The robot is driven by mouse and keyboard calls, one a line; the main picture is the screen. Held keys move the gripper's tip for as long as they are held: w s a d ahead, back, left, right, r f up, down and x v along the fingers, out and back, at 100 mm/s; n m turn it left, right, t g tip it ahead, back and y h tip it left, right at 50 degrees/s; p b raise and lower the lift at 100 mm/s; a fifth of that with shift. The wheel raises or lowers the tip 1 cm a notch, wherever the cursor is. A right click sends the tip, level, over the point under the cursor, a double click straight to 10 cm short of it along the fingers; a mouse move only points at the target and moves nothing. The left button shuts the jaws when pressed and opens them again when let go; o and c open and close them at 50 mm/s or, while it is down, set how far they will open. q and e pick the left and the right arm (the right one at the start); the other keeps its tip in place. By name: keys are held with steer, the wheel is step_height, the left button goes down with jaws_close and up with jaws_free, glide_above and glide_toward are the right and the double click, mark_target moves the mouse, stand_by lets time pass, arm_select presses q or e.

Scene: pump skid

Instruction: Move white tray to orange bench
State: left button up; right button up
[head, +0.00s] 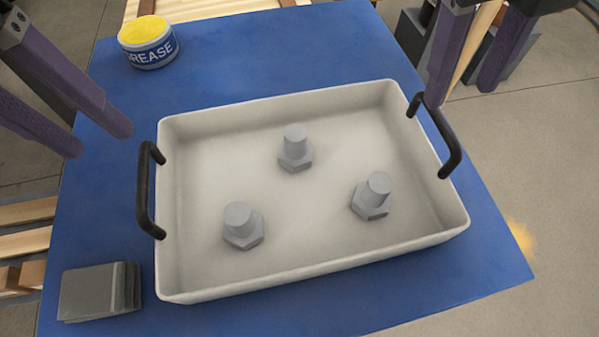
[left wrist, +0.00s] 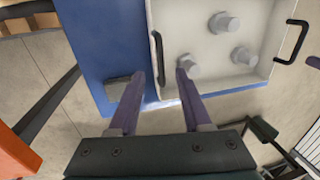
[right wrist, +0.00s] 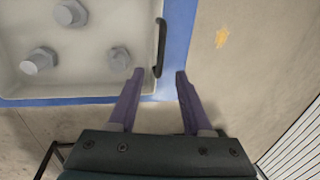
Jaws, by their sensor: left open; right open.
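The white tray (head: 315,277) lies on a blue-topped surface and holds three grey bolts (head: 295,150), (head: 242,228), (head: 371,198). It has a black left handle (head: 147,190) and a black right handle (head: 448,145). My left gripper (head: 104,145) is open and empty, up and left of the left handle. In the left wrist view, that handle (left wrist: 158,58) appears between and beyond the fingertips. My right gripper (head: 460,97) is open and empty near the right handle. In the right wrist view, that handle (right wrist: 160,48) appears just beyond the fingertips, apparently untouched.
A grease tin (head: 148,42) with a yellow top stands at the blue surface's far left. A grey block (head: 98,291) sits at its near left, close to the tray. Wooden slats (head: 28,211) show at left. An orange surface (left wrist: 15,155) shows in the left wrist view; I cannot tell whether it is the bench.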

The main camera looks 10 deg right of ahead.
mark_target(140, 168)
arm_select(q)
steer(key=f, duration=0.2)
steer(key=d+f, duration=0.1)
steer(key=f, duration=0.5)
steer(key=shift+d+f, duration=0.1)
steer(key=shift+d, duration=0.25)
arm_select(e)
steer(key=f, duration=0.2)
steer(key=d+f, duration=0.1)
steer(key=f, duration=0.5)
steer(key=shift+d+f, duration=0.1)
steer(key=shift+d, duration=0.2)
arm_select(q)
jaws_close()
arm_select(e)
jaws_close()
steer(key=shift+w, duration=0.1)
